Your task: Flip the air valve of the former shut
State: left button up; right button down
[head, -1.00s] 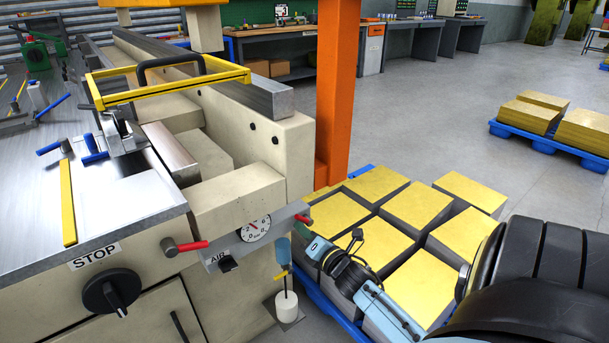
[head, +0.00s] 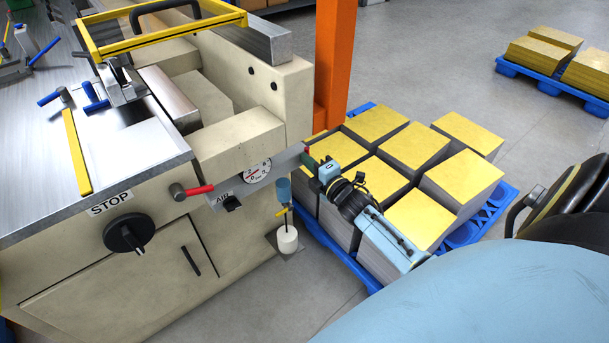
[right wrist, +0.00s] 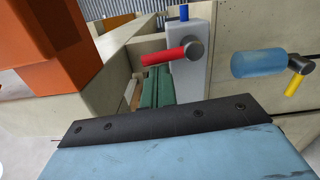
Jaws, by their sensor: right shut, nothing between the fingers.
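The former (head: 240,140) is the cream machine at left, with a grey air panel (head: 230,190) and a round gauge (head: 257,172) on its near side. A red-handled valve (head: 200,189) sits at the panel's left end. Another red handle (head: 306,150) shows at the right end. In the right wrist view a red handle (right wrist: 163,54) points left from its grey pivot. My right gripper (head: 309,161) is shut and empty, its green fingers at the right-end handle. In the wrist view the fingers (right wrist: 152,92) are below the handle; I cannot tell if they touch it. My left gripper is out of view.
A blue filter bowl (head: 284,190) with a yellow lever (head: 281,211) hangs below the panel. An orange post (head: 334,65) stands behind. Yellow-topped stacks (head: 375,122) on a blue pallet (head: 462,236) lie below and right of my right arm. A STOP knob (head: 128,235) is at front left.

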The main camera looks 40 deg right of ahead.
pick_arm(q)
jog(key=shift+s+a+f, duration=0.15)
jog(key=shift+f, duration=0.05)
pick_arm(e)
jog(key=shift+d, duration=0.15)
dwell(0.3)
